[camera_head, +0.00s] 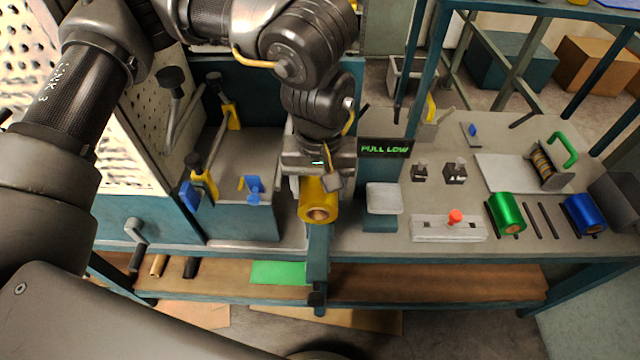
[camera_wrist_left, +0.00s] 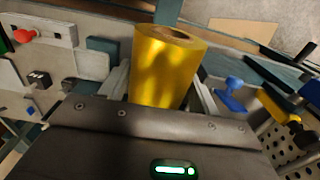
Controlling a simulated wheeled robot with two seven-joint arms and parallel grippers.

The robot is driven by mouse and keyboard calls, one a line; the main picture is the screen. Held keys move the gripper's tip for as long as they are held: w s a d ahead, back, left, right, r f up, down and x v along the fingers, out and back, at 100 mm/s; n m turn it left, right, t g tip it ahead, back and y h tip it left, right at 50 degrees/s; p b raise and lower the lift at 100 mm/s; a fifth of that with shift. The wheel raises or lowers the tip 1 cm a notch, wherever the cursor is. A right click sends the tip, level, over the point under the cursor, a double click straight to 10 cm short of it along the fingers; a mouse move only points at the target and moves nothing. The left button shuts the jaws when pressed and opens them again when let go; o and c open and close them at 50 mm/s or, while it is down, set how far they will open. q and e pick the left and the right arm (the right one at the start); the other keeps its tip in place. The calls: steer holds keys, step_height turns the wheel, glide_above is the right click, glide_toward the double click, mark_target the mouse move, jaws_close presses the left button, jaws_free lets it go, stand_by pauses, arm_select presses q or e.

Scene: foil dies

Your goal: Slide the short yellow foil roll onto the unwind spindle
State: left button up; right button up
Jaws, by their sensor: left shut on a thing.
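The short yellow foil roll (camera_head: 319,196) is at the middle of the head view, its brown-cored end facing the camera. My left gripper (camera_head: 318,178) comes down from above and is shut on it. In the left wrist view, the yellow roll (camera_wrist_left: 167,75) stands between the two fingers of my left gripper (camera_wrist_left: 162,88), its cored end pointing away. I cannot make out the unwind spindle; the roll and gripper cover the area behind. A teal upright (camera_head: 318,255) shows just below the roll. My right gripper is not in view.
A "PULL LOW" sign (camera_head: 385,149) and grey-topped block (camera_head: 384,200) stand close right of the roll. Blue (camera_head: 252,188) and yellow (camera_head: 203,182) clamp parts are to its left. Green (camera_head: 507,213) and blue (camera_head: 583,214) rolls lie on the bench at right.

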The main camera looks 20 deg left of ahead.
arm_select(q)
steer(key=shift+w, duration=0.25)
stand_by(1.1)
steer(key=shift+r, duration=0.1)
stand_by(1.2)
stand_by(1.4)
stand_by(0.9)
